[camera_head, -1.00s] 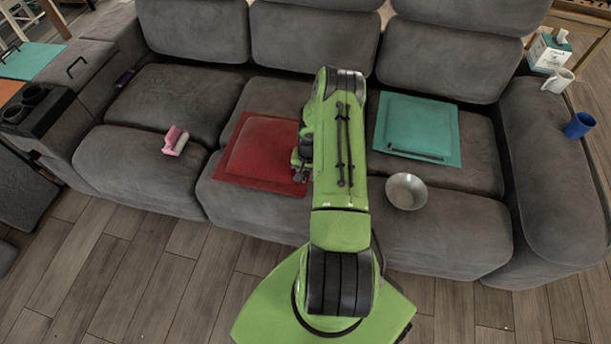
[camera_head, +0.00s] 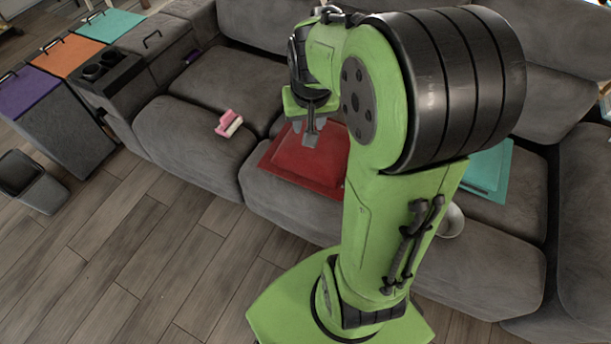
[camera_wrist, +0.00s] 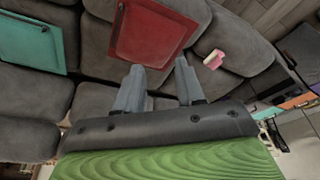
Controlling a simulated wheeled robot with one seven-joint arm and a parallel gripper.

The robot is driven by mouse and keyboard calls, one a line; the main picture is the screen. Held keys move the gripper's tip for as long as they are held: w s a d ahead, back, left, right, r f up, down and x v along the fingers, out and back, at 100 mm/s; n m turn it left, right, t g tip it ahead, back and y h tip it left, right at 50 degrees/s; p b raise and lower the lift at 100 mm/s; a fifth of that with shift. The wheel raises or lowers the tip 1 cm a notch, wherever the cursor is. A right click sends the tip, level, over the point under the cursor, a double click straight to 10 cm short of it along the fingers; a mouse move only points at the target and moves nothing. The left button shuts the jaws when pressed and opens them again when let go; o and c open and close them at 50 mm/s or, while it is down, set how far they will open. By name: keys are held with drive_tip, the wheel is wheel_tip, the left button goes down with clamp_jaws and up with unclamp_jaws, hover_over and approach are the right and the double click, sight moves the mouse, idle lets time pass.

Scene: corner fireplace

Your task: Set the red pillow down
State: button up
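The red pillow (camera_head: 307,158) lies flat on the grey sofa's middle seat, with its right part hidden behind my arm. It also shows in the wrist view (camera_wrist: 152,32), near the top. My gripper (camera_head: 311,136) is raised and overlaps the pillow's upper part in the head view. In the wrist view its two fingers (camera_wrist: 160,75) are spread with nothing between them. The pillow appears beyond the fingertips, apart from them.
The grey sofa (camera_head: 190,135) fills the back. A pink-and-white item (camera_head: 228,123) lies on its left seat. A teal pillow (camera_head: 490,172) and a bowl (camera_head: 451,221) are partly hidden on the right. A bin (camera_head: 30,180) stands at far left. Floor in front is clear.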

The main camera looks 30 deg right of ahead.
drive_tip(key=s+a+r+n+t, duration=0.1)
drive_tip(key=s+a+r, duration=0.1)
drive_tip(key=s, duration=0.3)
drive_tip(key=s+a+r+n+t+y, duration=0.1)
drive_tip(key=s+a+r+n, duration=0.1)
drive_tip(key=s+a, duration=0.3)
drive_tip(key=s+a+r+n, duration=0.1)
drive_tip(key=s+a+r, duration=0.2)
drive_tip(key=s+a, duration=0.1)
drive_tip(key=shift+s+r+n+t, duration=0.3)
drive_tip(key=shift+s+t, duration=0.1)
drive_tip(key=shift+s, duration=0.4)
wheel_tip(320, 180, up, 8)
drive_tip(key=p, duration=0.7)
drive_tip(key=shift+p, duration=0.35)
drive_tip(key=shift+f, duration=0.1)
